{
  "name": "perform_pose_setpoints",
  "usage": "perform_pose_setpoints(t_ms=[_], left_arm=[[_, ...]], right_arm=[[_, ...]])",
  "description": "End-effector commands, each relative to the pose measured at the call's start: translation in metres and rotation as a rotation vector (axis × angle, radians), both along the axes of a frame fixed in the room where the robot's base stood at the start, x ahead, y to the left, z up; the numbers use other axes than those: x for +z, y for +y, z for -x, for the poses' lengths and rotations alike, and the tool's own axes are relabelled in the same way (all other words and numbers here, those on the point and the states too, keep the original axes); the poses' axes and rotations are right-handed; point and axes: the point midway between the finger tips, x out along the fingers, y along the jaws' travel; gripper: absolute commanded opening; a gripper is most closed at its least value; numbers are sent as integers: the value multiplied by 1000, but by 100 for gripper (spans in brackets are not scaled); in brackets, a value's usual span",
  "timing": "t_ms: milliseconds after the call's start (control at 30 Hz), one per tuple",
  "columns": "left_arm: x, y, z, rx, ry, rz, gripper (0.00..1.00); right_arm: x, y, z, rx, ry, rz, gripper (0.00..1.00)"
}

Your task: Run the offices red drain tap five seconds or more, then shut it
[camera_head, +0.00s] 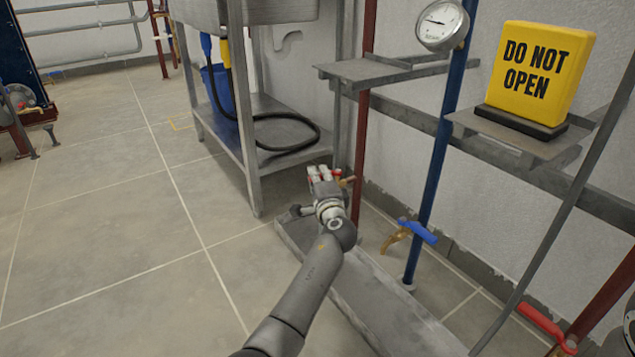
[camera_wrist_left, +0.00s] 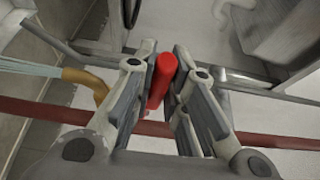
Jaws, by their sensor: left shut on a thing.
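My left gripper (camera_head: 322,178) is low beside a dark red vertical pipe (camera_head: 362,150), next to the steel bench. In the left wrist view my left gripper (camera_wrist_left: 160,68) is shut on the red handle (camera_wrist_left: 160,82) of a drain tap, with a finger on each side. The tap's brass spout (camera_wrist_left: 88,82) shows to the left, and a pale bluish stream of water (camera_wrist_left: 40,68) comes from it. In the head view the gripper hides most of this tap; a bit of brass (camera_head: 347,181) shows beside it. My right gripper is in neither view.
A blue-handled tap (camera_head: 416,232) is on the blue pipe (camera_head: 440,160) with a gauge (camera_head: 442,24). Another red-handled tap (camera_head: 541,320) is at lower right. A yellow DO NOT OPEN sign (camera_head: 540,72) stands on a shelf.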

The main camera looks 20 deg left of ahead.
Motion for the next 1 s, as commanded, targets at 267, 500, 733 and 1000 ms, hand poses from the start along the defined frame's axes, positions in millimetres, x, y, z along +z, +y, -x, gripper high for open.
perform_pose_setpoints(t_ms=[267,500,733,1000], left_arm=[[-2,1,0,20,4,1,0],[-2,1,0,20,4,1,0],[-1,1,-1,18,2,1,36],[1,0,-1,17,0,1,36]], right_arm=[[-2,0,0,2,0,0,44],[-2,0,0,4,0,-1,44],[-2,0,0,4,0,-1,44],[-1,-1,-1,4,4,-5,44]])
